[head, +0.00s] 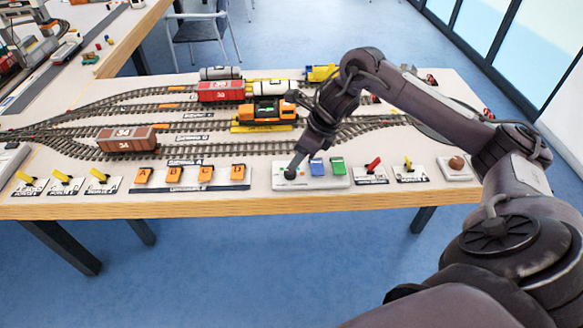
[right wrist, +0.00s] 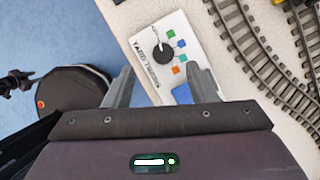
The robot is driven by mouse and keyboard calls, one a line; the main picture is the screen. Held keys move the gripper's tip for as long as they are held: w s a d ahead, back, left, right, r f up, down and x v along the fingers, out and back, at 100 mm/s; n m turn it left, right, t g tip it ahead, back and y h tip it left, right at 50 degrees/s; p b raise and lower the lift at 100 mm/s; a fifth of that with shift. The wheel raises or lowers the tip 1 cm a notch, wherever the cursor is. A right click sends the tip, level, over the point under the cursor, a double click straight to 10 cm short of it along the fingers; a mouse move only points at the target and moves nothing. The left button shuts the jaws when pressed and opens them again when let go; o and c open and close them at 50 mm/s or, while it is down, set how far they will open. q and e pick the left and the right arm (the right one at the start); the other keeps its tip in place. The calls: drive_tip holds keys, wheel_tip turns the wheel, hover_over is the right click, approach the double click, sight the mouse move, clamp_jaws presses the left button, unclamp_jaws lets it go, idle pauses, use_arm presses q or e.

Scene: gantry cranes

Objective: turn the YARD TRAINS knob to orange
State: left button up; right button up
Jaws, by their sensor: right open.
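The YARD TRAINS panel (right wrist: 190,27) is a pale plate near the table's front edge; it also shows in the head view (head: 322,184). Its round black knob (right wrist: 163,53) has a white pointer line directed toward the upper left in the right wrist view. Small green, blue and orange squares lie around the knob, with the orange mark (right wrist: 176,70) at the lower right, off the pointer line. My right gripper (right wrist: 163,78) is open, its fingers apart and empty, above the panel by the knob. It also shows in the head view (head: 297,158). My left gripper is out of view.
Orange lettered switches (head: 175,175) line the left, and a red lever (head: 373,165) stands to the right. Tracks with trains, including a brown wagon (head: 127,139), lie behind.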

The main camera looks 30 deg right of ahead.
sight(290, 171)
drive_tip(key=x, duration=0.7)
drive_tip(key=shift+d+f+p, duration=0.2)
drive_tip(key=shift+p, duration=0.1)
drive_tip(key=shift+s, duration=0.1)
drive_tip(key=c, duration=1)
drive_tip(key=shift+o, duration=0.2)
